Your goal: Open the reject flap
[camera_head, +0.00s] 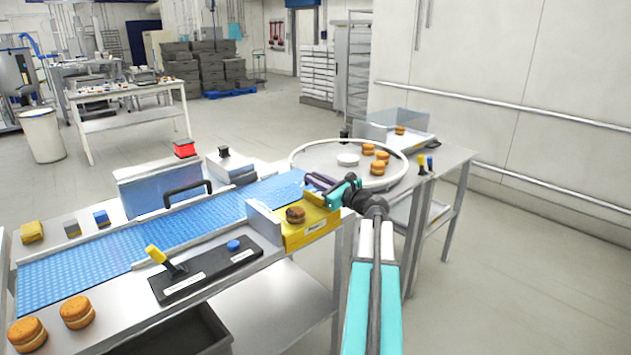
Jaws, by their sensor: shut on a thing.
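The yellow piece with a white label (318,229), which I take for the reject flap, is at the right end of the blue conveyor belt (150,241). A darker brown filled round (295,214) rests in or on it. A pale upright plate stands at its left side. My gripper (314,183) is at its far edge, with dark fingers. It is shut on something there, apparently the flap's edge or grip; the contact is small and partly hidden. How far the flap stands open cannot be told.
A black panel (228,268) carries a yellow-handled lever (158,254) and a blue button. A round rimmed table (322,163) holds several rounds and a white dish. Two rounds lie front left.

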